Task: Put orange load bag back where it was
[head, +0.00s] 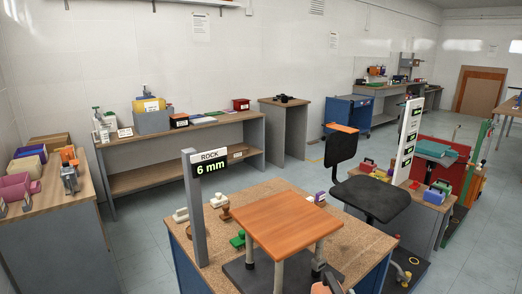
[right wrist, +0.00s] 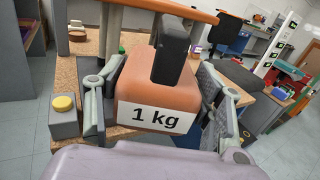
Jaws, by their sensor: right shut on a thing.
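The orange load bag (right wrist: 140,82), with a dark upright handle and a white "1 kg" label, is between the fingers of my right gripper (right wrist: 160,92) in the right wrist view. The gripper is shut on it. In the head view, my right gripper (head: 328,276) shows only partly at the bottom edge, with a bit of the orange bag (head: 322,288) below it. It is close to the front right of the wooden seat board (head: 278,223), which stands on legs over a dark plate. Whether the bag touches anything beneath is hidden. My left gripper is not in view.
A black chair (head: 370,198) stands behind right. A grey box with a yellow button (right wrist: 63,103) is left of the bag.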

